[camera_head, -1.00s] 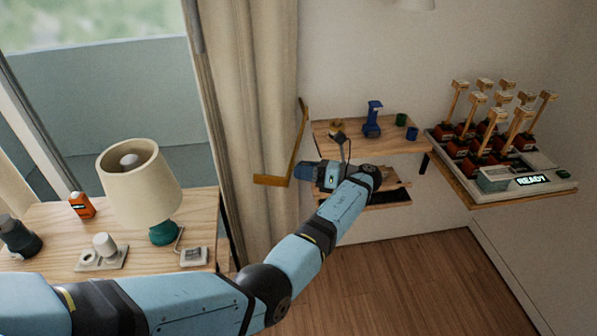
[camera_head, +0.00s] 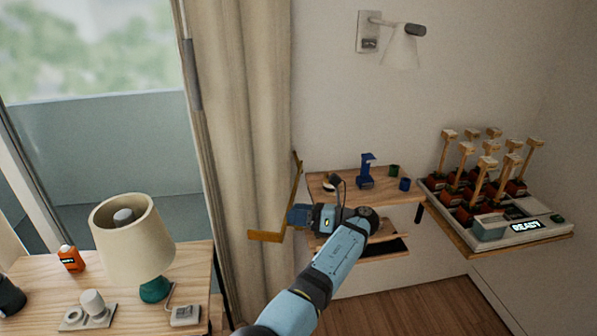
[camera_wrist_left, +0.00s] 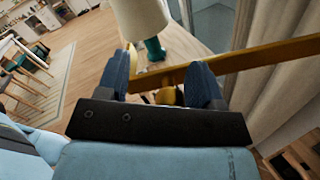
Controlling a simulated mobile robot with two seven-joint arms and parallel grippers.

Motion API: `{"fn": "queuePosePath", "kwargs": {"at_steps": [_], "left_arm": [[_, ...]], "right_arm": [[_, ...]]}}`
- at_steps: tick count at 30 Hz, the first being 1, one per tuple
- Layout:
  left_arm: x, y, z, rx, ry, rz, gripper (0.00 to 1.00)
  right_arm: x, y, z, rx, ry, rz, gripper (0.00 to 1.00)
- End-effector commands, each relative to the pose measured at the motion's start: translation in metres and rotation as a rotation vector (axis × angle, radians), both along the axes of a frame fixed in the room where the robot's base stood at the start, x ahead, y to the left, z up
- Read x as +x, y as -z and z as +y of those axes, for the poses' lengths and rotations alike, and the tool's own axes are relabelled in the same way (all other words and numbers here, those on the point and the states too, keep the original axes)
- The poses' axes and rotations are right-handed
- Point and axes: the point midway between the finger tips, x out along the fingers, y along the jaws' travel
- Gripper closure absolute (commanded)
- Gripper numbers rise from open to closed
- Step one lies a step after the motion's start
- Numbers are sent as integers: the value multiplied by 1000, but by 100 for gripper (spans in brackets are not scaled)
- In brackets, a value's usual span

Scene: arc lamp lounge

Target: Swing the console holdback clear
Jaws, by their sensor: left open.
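The console holdback is a brass-coloured angled bar (camera_head: 265,236) beside the curtain. One long part slants up along the curtain edge and a short part juts left at the bottom. My left gripper (camera_head: 294,215) is at the slanted part, coming from the right. In the left wrist view the gripper (camera_wrist_left: 160,78) is open, and the bar (camera_wrist_left: 265,56) crosses at its two blue fingertips. A small yellow knob (camera_wrist_left: 167,96) shows between the fingers. I cannot tell whether the fingers touch the bar. My right gripper is not in view.
A wooden wall shelf (camera_head: 326,191) with a blue stand (camera_head: 366,172) and small cups is just behind my gripper. The curtain (camera_head: 245,130) hangs close on the left. A lamp (camera_head: 130,240) stands on the left table. A rack of wooden-handled items (camera_head: 480,190) is at right.

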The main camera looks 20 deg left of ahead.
Motion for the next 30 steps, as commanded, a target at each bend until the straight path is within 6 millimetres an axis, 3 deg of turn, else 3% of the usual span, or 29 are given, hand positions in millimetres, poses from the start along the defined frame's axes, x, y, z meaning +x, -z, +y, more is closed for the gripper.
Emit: {"fn": "queuePosePath", "kwargs": {"at_steps": [3,15,21,30], "left_arm": [[0,-33,0,0,0,-8,41],[0,-127,0,0,-1,-7,41],[0,-155,0,-1,-1,-4,41],[0,-163,0,-1,0,-2,41]], "right_arm": [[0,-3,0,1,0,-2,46],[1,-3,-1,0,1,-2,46],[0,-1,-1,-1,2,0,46],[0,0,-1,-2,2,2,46]]}}
